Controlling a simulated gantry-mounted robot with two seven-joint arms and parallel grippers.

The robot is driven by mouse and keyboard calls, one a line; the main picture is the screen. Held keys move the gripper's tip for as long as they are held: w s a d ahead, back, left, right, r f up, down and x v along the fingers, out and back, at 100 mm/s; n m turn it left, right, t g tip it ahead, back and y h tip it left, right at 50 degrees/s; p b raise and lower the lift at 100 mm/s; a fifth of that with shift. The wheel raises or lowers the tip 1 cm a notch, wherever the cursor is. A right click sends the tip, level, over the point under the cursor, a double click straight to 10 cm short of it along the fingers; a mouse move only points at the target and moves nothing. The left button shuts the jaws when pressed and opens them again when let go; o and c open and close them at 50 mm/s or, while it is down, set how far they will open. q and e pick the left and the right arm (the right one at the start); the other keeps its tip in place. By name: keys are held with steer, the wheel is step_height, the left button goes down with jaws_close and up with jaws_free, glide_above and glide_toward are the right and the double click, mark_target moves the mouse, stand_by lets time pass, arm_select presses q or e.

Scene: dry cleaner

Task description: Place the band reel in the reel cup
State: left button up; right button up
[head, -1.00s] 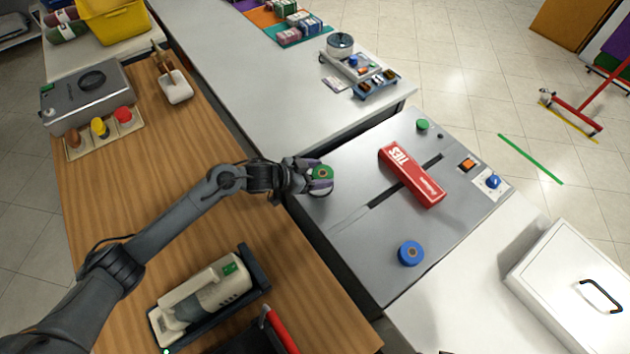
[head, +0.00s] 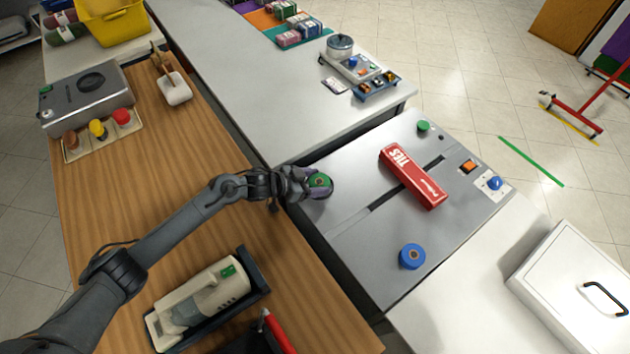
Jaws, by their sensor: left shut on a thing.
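A blue reel with a brown centre (head: 412,257) lies flat near the front of the machine top, apart from the gripper. I cannot make out a reel cup clearly; the gripper may hide it. My right gripper is not in view.
A red TIES box (head: 413,176) lies across the slot in the machine top. A green button (head: 423,126), an orange switch (head: 468,166) and a blue knob (head: 494,183) are near its far edges.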

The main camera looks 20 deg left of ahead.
arm_select(q)
steer(key=o, duration=1.1)
steer(key=shift+f, duration=0.1)
steer(key=shift+c, duration=0.2)
steer(key=shift+r, duration=0.25)
steer(key=p+v, duration=0.2)
steer(key=v, duration=1)
steer(key=shift+p, duration=0.3)
steer(key=shift+f, duration=0.1)
steer(key=shift+s, duration=0.1)
